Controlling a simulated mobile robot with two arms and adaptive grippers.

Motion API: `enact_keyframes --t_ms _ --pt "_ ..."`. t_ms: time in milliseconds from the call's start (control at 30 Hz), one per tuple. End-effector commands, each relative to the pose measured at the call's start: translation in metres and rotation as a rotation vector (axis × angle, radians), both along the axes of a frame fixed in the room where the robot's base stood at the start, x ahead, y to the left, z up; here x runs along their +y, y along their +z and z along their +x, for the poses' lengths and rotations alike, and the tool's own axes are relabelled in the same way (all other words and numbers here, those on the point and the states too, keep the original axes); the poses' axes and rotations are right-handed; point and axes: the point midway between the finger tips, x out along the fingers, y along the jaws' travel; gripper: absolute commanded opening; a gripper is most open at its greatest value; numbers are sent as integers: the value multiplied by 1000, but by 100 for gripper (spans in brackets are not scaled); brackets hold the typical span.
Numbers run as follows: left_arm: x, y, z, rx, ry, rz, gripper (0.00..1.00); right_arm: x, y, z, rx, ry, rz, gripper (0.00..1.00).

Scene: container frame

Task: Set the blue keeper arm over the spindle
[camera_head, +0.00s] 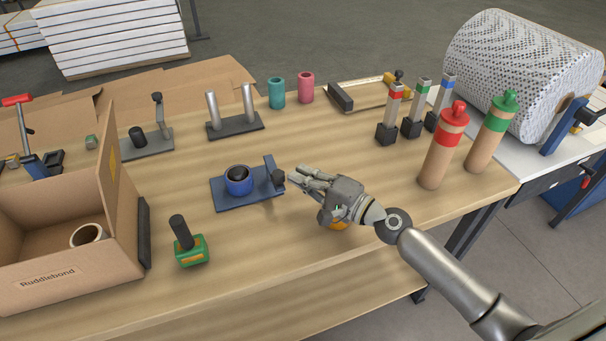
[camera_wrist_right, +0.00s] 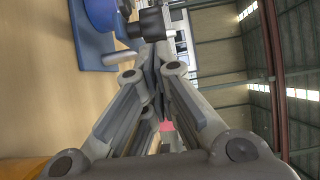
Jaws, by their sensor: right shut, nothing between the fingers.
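A blue stand (camera_head: 225,197) lies on the bench with a blue ring-shaped roll (camera_head: 239,186) on its spindle (camera_head: 238,172). The blue keeper arm (camera_head: 270,164) rises at the right end of the stand, beside the roll and not over the spindle, with a black knob (camera_head: 278,177) on its right side. My right gripper (camera_head: 296,178) is shut and empty, with its fingertips close to the knob. In the right wrist view the knob (camera_wrist_right: 148,22) is just beyond the fingertips (camera_wrist_right: 153,52); whether they touch cannot be told. My left gripper is not in view.
A green-and-black tool (camera_head: 190,249) stands in front of the blue stand. A cardboard box (camera_head: 60,285) is at the left. Grey stands (camera_head: 235,125) are behind. Red-capped (camera_head: 443,150) and green-capped (camera_head: 492,135) bottles stand right. An orange object (camera_head: 339,224) is partly hidden under my right gripper.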

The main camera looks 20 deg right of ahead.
Motion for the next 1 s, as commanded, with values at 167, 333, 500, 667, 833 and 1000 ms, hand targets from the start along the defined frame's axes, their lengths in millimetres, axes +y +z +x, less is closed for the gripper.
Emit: enact_keyframes --t_ms 167,333,500,667,833,1000 --pt "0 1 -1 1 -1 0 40 0 0 0 0 -1 0 0" --pt "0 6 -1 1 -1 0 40 2 1 -1 2 -13 1 0" --pt "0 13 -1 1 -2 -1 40 5 1 -3 3 -36 1 0" --pt "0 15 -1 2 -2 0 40 5 1 -3 2 -47 1 0" --pt "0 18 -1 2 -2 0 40 7 1 -3 1 -59 -1 0" --pt "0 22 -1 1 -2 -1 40 8 1 -4 1 -72 0 0"
